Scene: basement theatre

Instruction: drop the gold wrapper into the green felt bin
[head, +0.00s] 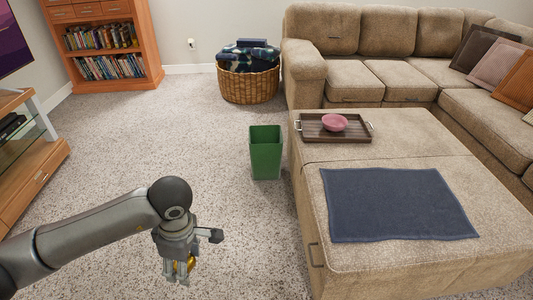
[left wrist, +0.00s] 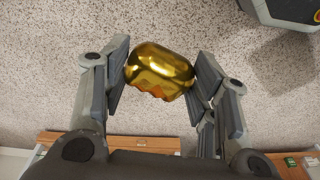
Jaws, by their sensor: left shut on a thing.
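The gold wrapper (left wrist: 160,69) is shiny and rounded, with a jagged lower edge. It sits between the fingers of my left gripper (left wrist: 161,80) in the left wrist view, and the fingers touch it on both sides. In the head view my left gripper (head: 178,273) points down over the carpet, with a bit of the gold wrapper (head: 184,266) showing between its fingers. The green felt bin (head: 265,152) stands upright on the carpet beside the ottoman, farther back and to the right of the gripper. Its inner floor is hidden. My right gripper is not in view.
The large beige ottoman (head: 310,180) is right of the bin, bearing a dark cloth (head: 398,204) and a tray (head: 345,136) with a pink bowl (head: 334,123). A wicker basket (head: 249,87) stands behind. Carpet (head: 170,120) between gripper and bin is clear.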

